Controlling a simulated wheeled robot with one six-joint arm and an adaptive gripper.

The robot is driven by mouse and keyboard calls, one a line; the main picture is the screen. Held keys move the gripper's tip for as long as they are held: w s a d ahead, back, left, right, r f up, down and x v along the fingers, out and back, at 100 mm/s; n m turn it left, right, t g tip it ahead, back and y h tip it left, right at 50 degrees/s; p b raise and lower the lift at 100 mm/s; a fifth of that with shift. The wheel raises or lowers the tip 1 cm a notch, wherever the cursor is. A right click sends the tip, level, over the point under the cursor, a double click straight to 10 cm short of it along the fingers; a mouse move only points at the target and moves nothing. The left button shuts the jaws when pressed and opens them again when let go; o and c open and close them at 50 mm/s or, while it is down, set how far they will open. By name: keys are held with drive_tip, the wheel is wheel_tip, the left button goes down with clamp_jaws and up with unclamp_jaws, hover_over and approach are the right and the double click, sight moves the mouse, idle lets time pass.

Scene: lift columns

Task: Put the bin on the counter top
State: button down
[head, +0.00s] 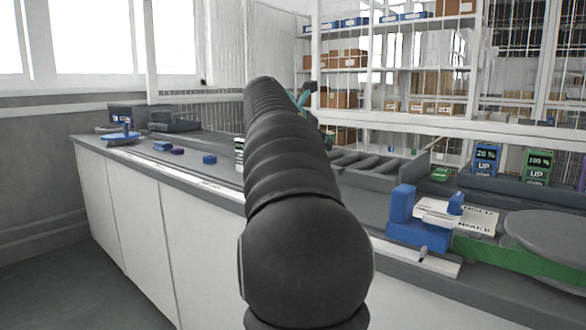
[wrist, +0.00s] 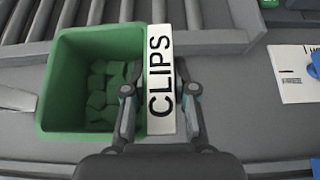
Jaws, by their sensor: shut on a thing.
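The green bin (wrist: 50,100) with several green pieces inside is in the wrist view, left of centre. A white label reading CLIPS (wrist: 161,85) is on its right side. My gripper (wrist: 160,92) is shut on the bin's labelled right wall, one finger on each side. The grey counter top (wrist: 265,130) shows below and around the bin. I cannot tell whether the bin touches it. In the head view the counter top (head: 190,139) runs along the middle, and my arm hides the bin and most of the gripper.
A roller conveyor (wrist: 130,12) lies just beyond the bin. A white card (wrist: 292,75) lies to the right. In the head view, a blue fixture (head: 418,222) and a round grey plate (head: 550,240) stand at right. Small blue items (head: 209,159) lie on the counter's left part.

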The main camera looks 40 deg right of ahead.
drive_tip(key=w+f, duration=0.1)
drive_tip(key=w, duration=0.1)
drive_tip(key=w+d+f, duration=0.1)
drive_tip(key=w, duration=0.1)
drive_tip(key=w+f, duration=0.1)
drive_tip(key=w, duration=0.1)
drive_tip(key=shift+d+f, duration=0.15)
drive_tip(key=shift+f, duration=0.15)
wheel_tip(320, 180, down, 4)
drive_tip(key=shift+f+b, duration=0.1)
drive_tip(key=shift+b, duration=0.75)
drive_tip(key=c, duration=0.9)
unclamp_jaws()
drive_tip(key=shift+c, duration=0.2)
drive_tip(key=w+p+v, duration=0.1)
drive_tip(key=v, duration=1.1)
drive_tip(key=shift+s, duration=0.45)
